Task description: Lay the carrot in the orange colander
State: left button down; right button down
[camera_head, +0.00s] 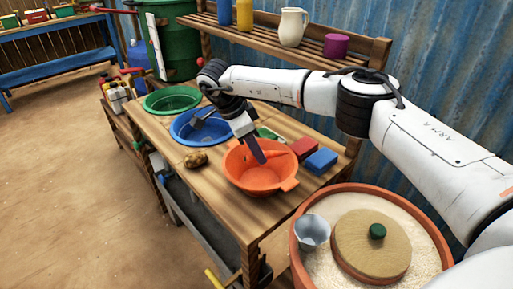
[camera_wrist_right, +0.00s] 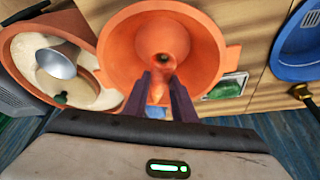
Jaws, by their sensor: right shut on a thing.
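The orange colander (camera_head: 262,182) stands on the wooden table toward its near right end. It also shows in the right wrist view (camera_wrist_right: 122,48), seen from above. My right gripper (camera_head: 259,154) points down into the colander's opening, its fingers above the bowl floor. It is shut on the orange carrot (camera_wrist_right: 158,88), which sticks out between the fingertips over the colander. In the head view the carrot (camera_head: 274,153) is partly hidden by the fingers and blends with the colander's colour. My left gripper is not in view.
A blue bowl (camera_head: 181,132) and a green one (camera_head: 171,90) stand further left. A sand-filled orange tub (camera_head: 300,262) stands at the near right.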

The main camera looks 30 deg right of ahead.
jog(key=shift+f+b, duration=0.95)
jog(key=shift+f, duration=0.9)
jog(key=shift+f, duration=0.1)
jog(key=c, duration=1.4)
grip_release()
jog(key=b+v, duration=0.1)
jog(key=v, duration=0.9)
jog(key=shift+a+r, duration=0.1)
jog(key=shift+r, duration=0.15)
